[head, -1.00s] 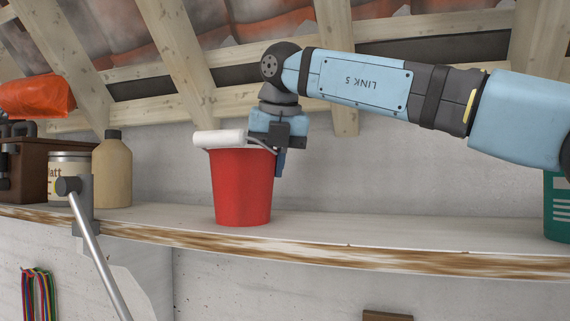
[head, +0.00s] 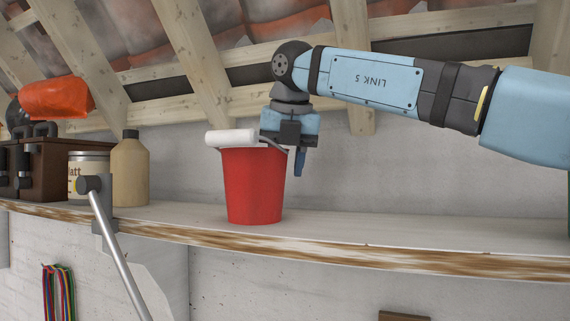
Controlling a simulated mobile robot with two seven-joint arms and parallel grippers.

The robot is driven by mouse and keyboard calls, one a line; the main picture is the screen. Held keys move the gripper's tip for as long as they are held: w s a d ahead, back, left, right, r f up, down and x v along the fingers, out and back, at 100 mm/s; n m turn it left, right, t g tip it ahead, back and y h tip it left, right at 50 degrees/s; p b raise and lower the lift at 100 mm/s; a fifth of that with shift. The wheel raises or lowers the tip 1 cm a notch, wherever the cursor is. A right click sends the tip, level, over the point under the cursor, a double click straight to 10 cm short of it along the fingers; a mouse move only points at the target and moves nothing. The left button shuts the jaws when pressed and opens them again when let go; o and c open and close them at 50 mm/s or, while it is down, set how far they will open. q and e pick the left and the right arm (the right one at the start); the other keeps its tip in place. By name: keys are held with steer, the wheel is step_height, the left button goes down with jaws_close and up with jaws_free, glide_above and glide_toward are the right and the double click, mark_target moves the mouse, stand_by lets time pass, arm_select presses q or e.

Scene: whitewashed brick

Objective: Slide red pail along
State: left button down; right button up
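The red pail (head: 254,190) stands upright on the whitewashed shelf (head: 330,232) with the worn front edge. A white paint roller (head: 231,138) rests across its rim, its end sticking out to the left, and a grey wire runs from it to the right. My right gripper (head: 299,163) points down at the pail's upper right side. One blue finger shows just right of the pail wall, with a narrow gap in the picture. Whether the fingers are open or shut is not clear. My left gripper is not in view.
Left of the pail stand a tan bottle (head: 130,172), a labelled tin (head: 84,163) and a brown box (head: 48,172) with an orange bag (head: 57,98) above. A clamp with a rod (head: 97,190) sits at the shelf edge. The shelf right of the pail is clear.

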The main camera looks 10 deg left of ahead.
steer(key=v, duration=1.3)
steer(key=shift+r+b, duration=0.3)
steer(key=shift+b, duration=0.05)
